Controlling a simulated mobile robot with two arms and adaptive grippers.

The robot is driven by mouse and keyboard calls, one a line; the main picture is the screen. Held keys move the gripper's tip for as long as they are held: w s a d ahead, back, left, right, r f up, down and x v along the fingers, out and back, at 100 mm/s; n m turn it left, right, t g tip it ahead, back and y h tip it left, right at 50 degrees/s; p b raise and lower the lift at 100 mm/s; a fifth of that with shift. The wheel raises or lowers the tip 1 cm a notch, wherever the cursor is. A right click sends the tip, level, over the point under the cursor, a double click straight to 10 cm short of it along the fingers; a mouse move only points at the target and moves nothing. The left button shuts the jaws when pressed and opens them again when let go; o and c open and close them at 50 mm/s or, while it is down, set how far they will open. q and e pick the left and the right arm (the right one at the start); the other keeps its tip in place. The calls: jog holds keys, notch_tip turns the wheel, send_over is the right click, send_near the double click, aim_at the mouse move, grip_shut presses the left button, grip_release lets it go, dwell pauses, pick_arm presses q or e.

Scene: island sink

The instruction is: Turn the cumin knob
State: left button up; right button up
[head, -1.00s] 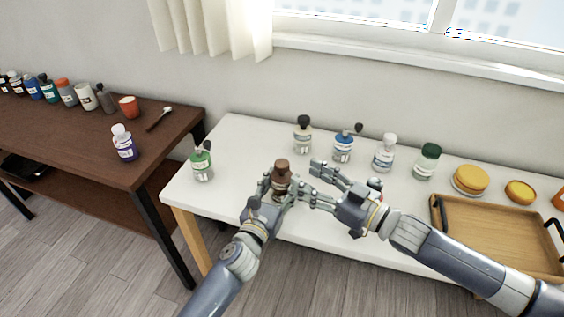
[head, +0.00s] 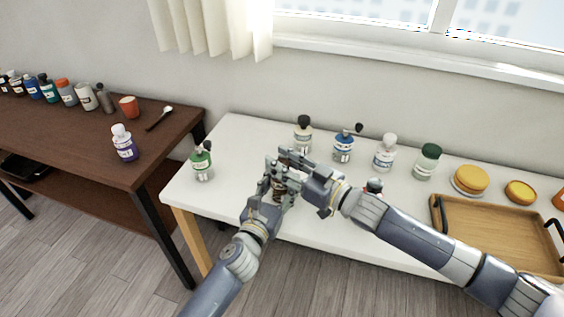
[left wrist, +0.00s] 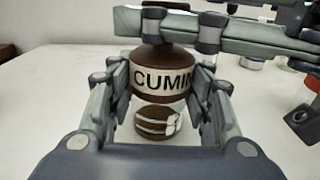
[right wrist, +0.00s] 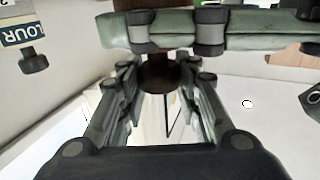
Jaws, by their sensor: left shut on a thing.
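The cumin bottle, labelled CUMIN (left wrist: 163,80), stands between the fingers of my left gripper (left wrist: 160,100). It has a dark brown upper part and a clear lower part. My left gripper (head: 268,188) is shut on it at the front of the white table. The brown knob (left wrist: 152,30) on top is partly hidden by a finger of my right gripper. My right gripper (head: 287,165) is over the bottle's top, its fingers apart on either side of the brown top (right wrist: 160,76) in the right wrist view. Contact there cannot be told. In the head view the hands hide most of the bottle.
Several bottles stand along the back of the white table (head: 240,135), including a blue-labelled one (head: 343,148). A green bottle (head: 201,163) stands at the left. A wooden tray (head: 470,265) is at the right. A brown table (head: 80,150) with jars adjoins at left.

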jog(key=shift+c, duration=1.4)
jog(key=shift+s+a+m+t+h, duration=0.15)
jog(key=shift+a+m+t+h, duration=0.1)
jog(key=shift+m+t+h, duration=0.05)
jog(key=shift+a+r+m+t+h, duration=0.1)
jog(key=shift+m+t+h, duration=0.7)
jog(key=shift+t, duration=0.1)
jog(key=shift+r+m+t+h, duration=0.1)
jog(key=shift+m+t+h, duration=1.2)
jog(key=shift+h, duration=0.7)
jog(key=shift+m, duration=0.3)
jog(key=shift+d+h, duration=0.25)
jog(key=shift+h, duration=0.15)
jog(key=o, duration=1.1)
jog(key=shift+d, duration=0.1)
